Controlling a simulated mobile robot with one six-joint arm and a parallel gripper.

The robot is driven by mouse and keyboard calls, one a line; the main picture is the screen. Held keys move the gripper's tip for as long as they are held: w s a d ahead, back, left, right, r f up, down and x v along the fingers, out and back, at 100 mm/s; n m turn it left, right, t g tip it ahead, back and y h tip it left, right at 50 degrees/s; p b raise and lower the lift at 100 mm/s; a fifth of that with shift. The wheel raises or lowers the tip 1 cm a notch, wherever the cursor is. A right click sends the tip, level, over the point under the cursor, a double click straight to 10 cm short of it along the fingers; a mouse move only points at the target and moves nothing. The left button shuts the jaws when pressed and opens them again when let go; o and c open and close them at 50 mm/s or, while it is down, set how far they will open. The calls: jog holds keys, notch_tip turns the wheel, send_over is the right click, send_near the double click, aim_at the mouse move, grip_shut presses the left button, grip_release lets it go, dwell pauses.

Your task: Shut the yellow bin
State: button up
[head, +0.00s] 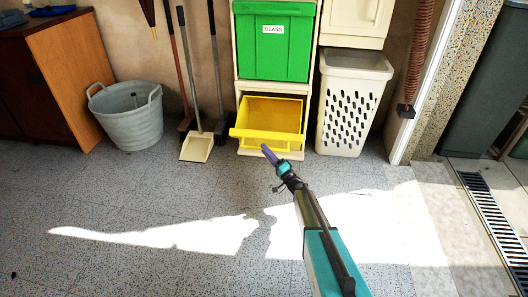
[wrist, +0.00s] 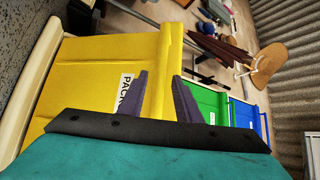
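The yellow bin (head: 268,118) is the lower tilt-out bin in a cream cabinet. I cannot tell whether the fingers touch the panel.
A closed green bin (head: 273,45) labelled GLASS sits above. A white perforated basket (head: 350,105) stands to the right. A dustpan (head: 197,147), brooms and a grey tub (head: 131,117) stand to the left. The floor in front is clear. A blue bin (wrist: 241,115) shows beyond the green one.

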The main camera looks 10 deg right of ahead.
jog(key=shift+x, duration=1.05)
jog(key=shift+c, duration=0.3)
grip_shut()
